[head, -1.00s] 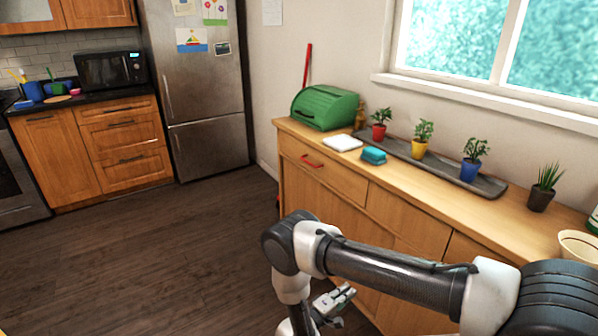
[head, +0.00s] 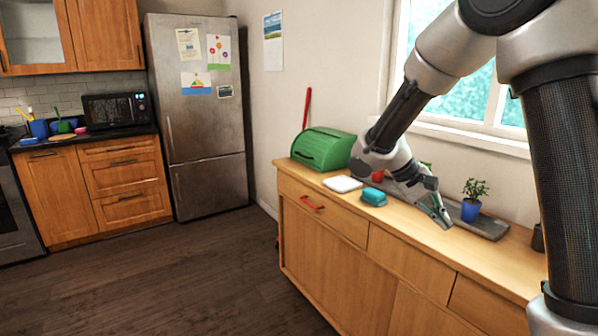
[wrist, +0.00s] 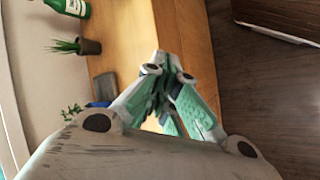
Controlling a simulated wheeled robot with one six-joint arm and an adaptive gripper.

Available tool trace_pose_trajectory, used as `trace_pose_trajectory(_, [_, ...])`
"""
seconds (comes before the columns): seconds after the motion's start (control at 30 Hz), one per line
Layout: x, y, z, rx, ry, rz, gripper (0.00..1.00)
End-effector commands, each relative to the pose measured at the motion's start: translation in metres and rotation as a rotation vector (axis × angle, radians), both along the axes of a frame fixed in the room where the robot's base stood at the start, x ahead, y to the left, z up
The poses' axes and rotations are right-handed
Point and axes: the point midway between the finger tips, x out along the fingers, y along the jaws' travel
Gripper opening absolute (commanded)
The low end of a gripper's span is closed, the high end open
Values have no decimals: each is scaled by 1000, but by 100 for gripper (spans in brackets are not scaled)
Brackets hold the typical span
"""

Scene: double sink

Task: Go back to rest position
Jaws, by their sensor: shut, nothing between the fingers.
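My gripper (head: 438,210) is in the right half of the head view, in front of the slate plant tray and above the wooden counter. It points down and to the right. My arm reaches to it from the upper right. In the wrist view my gripper (wrist: 155,68) has its fingertips together with nothing between them, over the counter. The arm and gripper hide part of the plant tray and some of the pots.
The wooden counter (head: 400,232) holds a green bread box (head: 322,149), a white cloth (head: 343,184), a teal sponge (head: 373,197) and a blue plant pot (head: 470,210) on the slate tray (head: 492,226). A dark pot (wrist: 89,46) and green bottle (wrist: 75,6) show in the wrist view. The floor (head: 180,280) is clear.

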Motion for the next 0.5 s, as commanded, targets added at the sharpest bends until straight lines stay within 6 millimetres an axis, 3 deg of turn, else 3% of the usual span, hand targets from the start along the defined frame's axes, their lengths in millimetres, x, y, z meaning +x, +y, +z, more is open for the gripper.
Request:
trace_pose_trajectory(0.03, [-17, -10, 19, 64, -25, -18, 0])
trace_pose_trajectory(0.2, [-78, -30, 60, 283, -109, -26, 0])
trace_pose_trajectory(0.5, [-174, -35, 95, 584, -366, 60, 0])
